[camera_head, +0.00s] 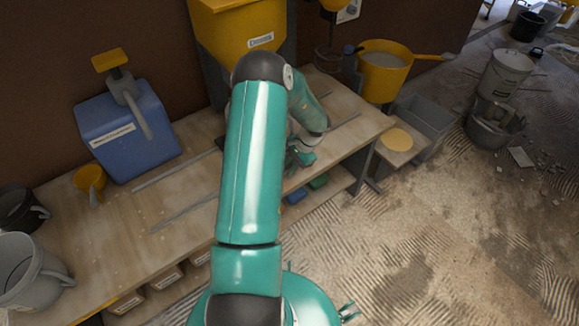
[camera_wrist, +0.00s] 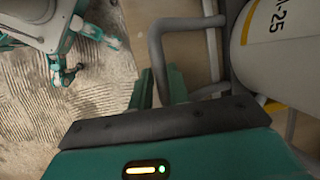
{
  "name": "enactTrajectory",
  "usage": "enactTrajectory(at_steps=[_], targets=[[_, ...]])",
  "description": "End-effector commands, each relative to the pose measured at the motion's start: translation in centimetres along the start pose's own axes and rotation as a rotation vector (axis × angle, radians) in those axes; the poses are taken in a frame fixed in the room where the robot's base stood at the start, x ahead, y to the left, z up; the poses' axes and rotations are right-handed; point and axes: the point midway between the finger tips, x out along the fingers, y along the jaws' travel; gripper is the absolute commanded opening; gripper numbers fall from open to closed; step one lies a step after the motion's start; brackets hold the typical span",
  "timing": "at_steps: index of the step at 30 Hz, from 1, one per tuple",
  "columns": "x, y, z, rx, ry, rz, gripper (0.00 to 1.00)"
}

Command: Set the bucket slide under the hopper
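A yellow hopper (camera_head: 225,28) with a white label stands at the back of the wooden bench, on dark grey legs. In the wrist view, a pale bucket (camera_wrist: 285,40) marked "-25" fills the upper right. Its grey bar handle (camera_wrist: 158,50) runs down between the two teal fingers of my gripper (camera_wrist: 158,92). The fingers sit close against both sides of the handle. In the head view my arm hides the bucket and most of the space below the hopper. Part of my gripper (camera_head: 300,157) shows at the bench's front edge.
Thin metal strips (camera_head: 190,210) lie on the wooden bench (camera_head: 110,235). A blue box (camera_head: 125,140), yellow scoop (camera_head: 90,182) and grey jug (camera_head: 28,275) stand at left. A yellow pan (camera_head: 385,75) stands at right. Boxes sit below the bench. Rubble lies at far right.

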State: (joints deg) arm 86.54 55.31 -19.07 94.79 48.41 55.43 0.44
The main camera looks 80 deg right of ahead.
Motion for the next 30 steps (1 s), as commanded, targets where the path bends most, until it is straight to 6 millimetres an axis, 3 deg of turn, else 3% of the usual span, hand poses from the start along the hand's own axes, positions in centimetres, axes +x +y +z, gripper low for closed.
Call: enactTrajectory(at_steps=[1, 3, 14, 20, 30], targets=[[0.0, 0.1, 0.0, 0.001, 0.0, 0.0, 0.28], [0.0, 0.1, 0.0, 0.001, 0.0, 0.0, 0.38], [-0.5, -0.1, 0.0, 0.0, 0.001, -0.002, 0.38], [-3.6, -0.1, 0.0, -0.002, 0.002, -0.003, 0.38], [-11.0, 0.0, 0.0, 0.0, 0.003, -0.003, 0.38]])
